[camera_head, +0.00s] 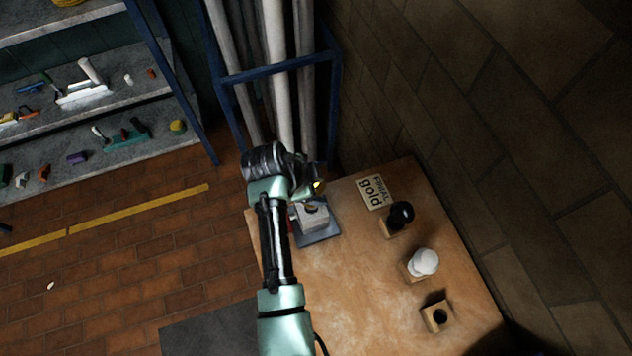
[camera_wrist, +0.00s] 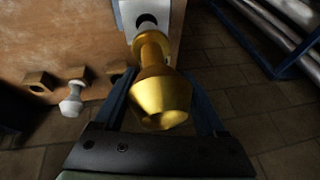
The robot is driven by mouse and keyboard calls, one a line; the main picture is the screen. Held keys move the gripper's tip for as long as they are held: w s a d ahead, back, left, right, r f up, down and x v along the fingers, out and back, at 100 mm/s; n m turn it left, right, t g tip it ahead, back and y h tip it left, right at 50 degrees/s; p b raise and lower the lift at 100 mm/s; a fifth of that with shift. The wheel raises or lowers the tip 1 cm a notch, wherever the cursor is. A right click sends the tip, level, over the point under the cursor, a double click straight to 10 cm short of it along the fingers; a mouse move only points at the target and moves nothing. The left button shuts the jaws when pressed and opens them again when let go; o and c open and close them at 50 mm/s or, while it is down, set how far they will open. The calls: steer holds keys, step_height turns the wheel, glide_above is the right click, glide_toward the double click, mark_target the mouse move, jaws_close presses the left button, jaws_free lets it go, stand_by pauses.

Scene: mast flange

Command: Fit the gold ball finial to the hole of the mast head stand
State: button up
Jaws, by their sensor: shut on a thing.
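The gold ball finial (camera_wrist: 163,100) is held between the two fingers of my gripper (camera_wrist: 162,84), which is shut on it. Its narrower stem points away from the wrist camera, toward the stand. The mast head stand (camera_wrist: 172,12) is a pale block with a dark round hole, which shows just beyond the stem end. I cannot tell whether they touch; the hole is at least partly uncovered. In the head view, my gripper (camera_head: 304,178) is above the stand (camera_head: 316,217), and only a small bit of the gold finial (camera_head: 318,185) shows.
A card (camera_head: 374,192) reads "FINIAL gold". A black finial (camera_head: 401,213) and a white finial (camera_head: 424,262) sit on wooden blocks, beside an empty holed block (camera_head: 437,316). A blue rack (camera_head: 275,66) with upright poles stands behind the table; a stone wall is on the right.

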steer(key=shift+f+b, duration=2.2)
steer(key=shift+f, duration=0.45)
steer(key=o, duration=1.5)
steer(key=shift+c, duration=0.2)
steer(key=b+v, duration=0.2)
steer(key=v, duration=1.1)
steer(key=shift+b, duration=0.3)
